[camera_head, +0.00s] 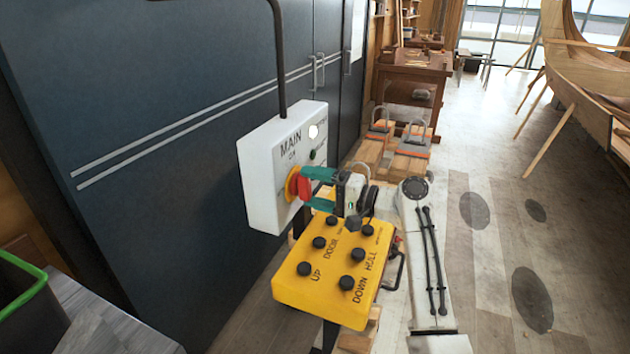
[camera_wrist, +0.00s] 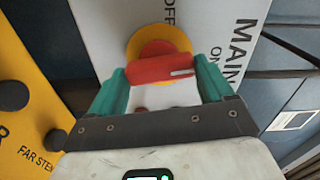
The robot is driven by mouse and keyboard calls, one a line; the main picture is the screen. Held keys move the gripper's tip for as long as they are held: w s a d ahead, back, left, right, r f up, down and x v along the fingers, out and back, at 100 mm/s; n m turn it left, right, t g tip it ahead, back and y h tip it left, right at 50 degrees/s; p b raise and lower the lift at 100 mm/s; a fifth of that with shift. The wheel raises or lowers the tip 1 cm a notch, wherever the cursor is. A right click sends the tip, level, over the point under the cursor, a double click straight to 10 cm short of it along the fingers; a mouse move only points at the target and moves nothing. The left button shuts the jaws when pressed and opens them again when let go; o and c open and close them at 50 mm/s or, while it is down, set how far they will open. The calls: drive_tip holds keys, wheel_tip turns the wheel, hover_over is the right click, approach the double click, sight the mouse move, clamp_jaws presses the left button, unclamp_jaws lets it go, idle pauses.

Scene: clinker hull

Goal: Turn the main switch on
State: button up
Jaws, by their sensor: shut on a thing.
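The main switch is a red handle (camera_head: 302,187) on a yellow disc, on a white box (camera_head: 262,205) marked MAIN. In the wrist view the red handle (camera_wrist: 160,69) lies across the yellow disc (camera_wrist: 150,45), nearly level in the picture. The white mark on its right end faces the ON label side; OFF is printed above the disc there. My gripper (camera_head: 309,188) has teal fingers, one above and one below the handle in the head view. In the wrist view my gripper (camera_wrist: 161,80) is shut on the handle, a finger at each end.
A yellow control box (camera_head: 326,278) with several black knobs stands just below and in front of the white box. Dark cabinets (camera_head: 150,90) rise behind. A workbench (camera_head: 412,75) and a wooden hull (camera_head: 590,75) stand farther back. Open floor lies to the right.

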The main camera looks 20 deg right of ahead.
drive_tip(key=shift+d+m+p, duration=0.1)
drive_tip(key=shift+m+p, duration=0.35)
drive_tip(key=shift+m, duration=0.35)
drive_tip(key=o, duration=0.9)
drive_tip(key=shift+o, duration=0.2)
drive_tip(key=b+v, duration=0.2)
drive_tip(key=v, duration=0.8)
drive_tip(key=shift+s+d+b, duration=0.25)
drive_tip(key=shift+d+b, duration=0.1)
drive_tip(key=shift+b, duration=0.05)
drive_tip(key=shift+f, duration=0.1)
